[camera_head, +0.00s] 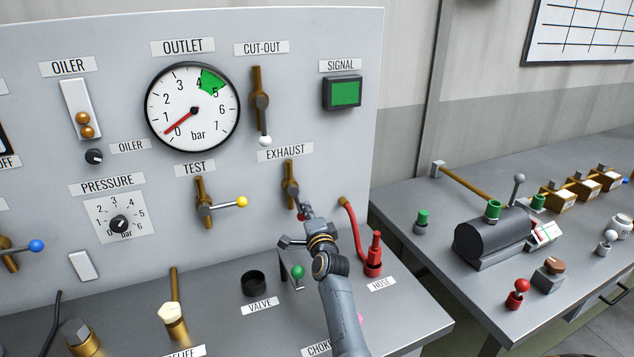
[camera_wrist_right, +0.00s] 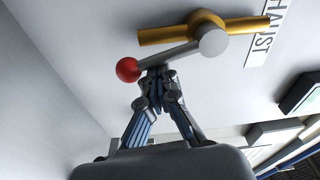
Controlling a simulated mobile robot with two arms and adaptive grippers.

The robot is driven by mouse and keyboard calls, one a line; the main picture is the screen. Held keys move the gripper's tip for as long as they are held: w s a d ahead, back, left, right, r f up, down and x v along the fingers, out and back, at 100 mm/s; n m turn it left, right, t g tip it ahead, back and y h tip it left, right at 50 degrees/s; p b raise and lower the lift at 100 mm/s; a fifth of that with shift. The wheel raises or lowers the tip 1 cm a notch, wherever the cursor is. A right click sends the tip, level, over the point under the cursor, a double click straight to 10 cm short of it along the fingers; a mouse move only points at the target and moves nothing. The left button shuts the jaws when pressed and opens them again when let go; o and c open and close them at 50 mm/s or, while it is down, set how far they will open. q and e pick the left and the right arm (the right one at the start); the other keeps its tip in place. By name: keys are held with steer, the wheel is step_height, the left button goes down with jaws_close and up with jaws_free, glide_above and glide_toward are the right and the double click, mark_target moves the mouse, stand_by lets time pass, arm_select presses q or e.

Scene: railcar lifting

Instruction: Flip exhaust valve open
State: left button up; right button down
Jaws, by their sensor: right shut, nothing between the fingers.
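The exhaust valve (camera_head: 290,184) is a brass pipe fitting set upright on the panel under the EXHAUST label (camera_head: 285,152). Its grey lever points down, close to the line of the pipe, with a red knob (camera_head: 302,217) at the end, partly covered by my gripper. In the right wrist view the brass fitting (camera_wrist_right: 162,35), grey lever (camera_wrist_right: 185,52) and red knob (camera_wrist_right: 127,69) show clearly. My right gripper (camera_head: 304,209) is shut and empty. Its fingertips (camera_wrist_right: 159,73) are right beside the lever near the knob; I cannot tell whether they touch. My left gripper is not in view.
A red hose (camera_head: 355,230) runs down just right of my right arm. The test valve with a yellow knob (camera_head: 242,202) is to the left, the cut-out valve (camera_head: 261,101) above. A green knob (camera_head: 298,271) stands close beside my arm.

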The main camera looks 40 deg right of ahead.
steer(key=shift+w+a+f+m+p, duration=0.1)
steer(key=shift+a+m+p, duration=0.2)
steer(key=shift+m, duration=0.25)
steer(key=shift+w+a+f+m+p, duration=0.15)
steer(key=shift+a+m, duration=0.2)
steer(key=shift+m, duration=0.2)
